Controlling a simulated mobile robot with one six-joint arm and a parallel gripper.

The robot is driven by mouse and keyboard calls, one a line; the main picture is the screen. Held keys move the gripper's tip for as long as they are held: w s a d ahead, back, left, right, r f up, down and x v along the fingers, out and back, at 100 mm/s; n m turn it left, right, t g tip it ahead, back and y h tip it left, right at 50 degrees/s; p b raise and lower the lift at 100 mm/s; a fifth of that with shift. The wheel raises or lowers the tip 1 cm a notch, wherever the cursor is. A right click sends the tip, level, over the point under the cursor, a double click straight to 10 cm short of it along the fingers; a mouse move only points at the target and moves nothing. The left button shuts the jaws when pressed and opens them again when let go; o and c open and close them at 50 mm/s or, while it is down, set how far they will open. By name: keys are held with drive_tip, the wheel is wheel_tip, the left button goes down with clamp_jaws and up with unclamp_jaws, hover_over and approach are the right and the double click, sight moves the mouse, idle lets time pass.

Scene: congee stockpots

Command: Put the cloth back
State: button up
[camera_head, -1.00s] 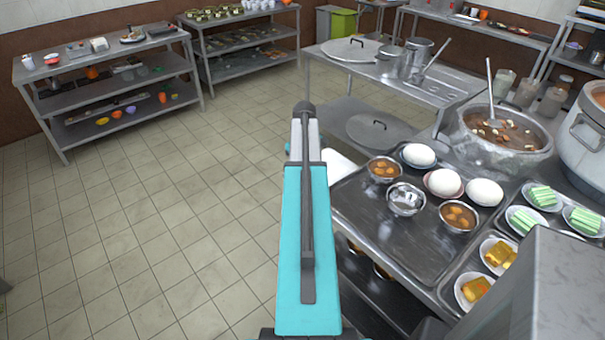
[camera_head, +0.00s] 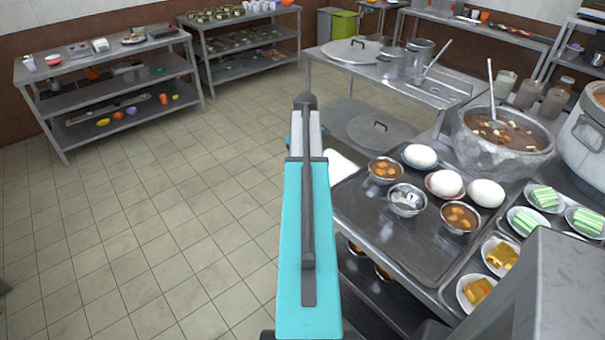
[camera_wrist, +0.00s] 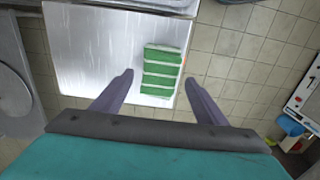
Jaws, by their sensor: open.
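A green cloth with white stripes (camera_wrist: 163,72) lies flat on a bare metal surface (camera_wrist: 85,50) in the wrist view, near its right edge. My gripper (camera_wrist: 158,78) is open and empty, its two dark fingers spread to either side of the cloth's lower part in the picture. I cannot tell how high above the cloth the fingers are. In the head view my own arm hides the gripper, and I cannot make out the cloth there.
A counter with a dark tray (camera_head: 385,230) of bowls and eggs stands right of my arm. A large stew pot (camera_head: 480,150) with a ladle stands behind it. Shelves (camera_head: 110,100) line the back left. Tiled floor (camera_head: 150,220) is clear on the left.

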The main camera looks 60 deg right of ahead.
wheel_tip(320, 180, up, 9)
drive_tip(key=b, duration=0.1)
drive_tip(key=shift+b, duration=0.35)
idle(0.3)
idle(0.6)
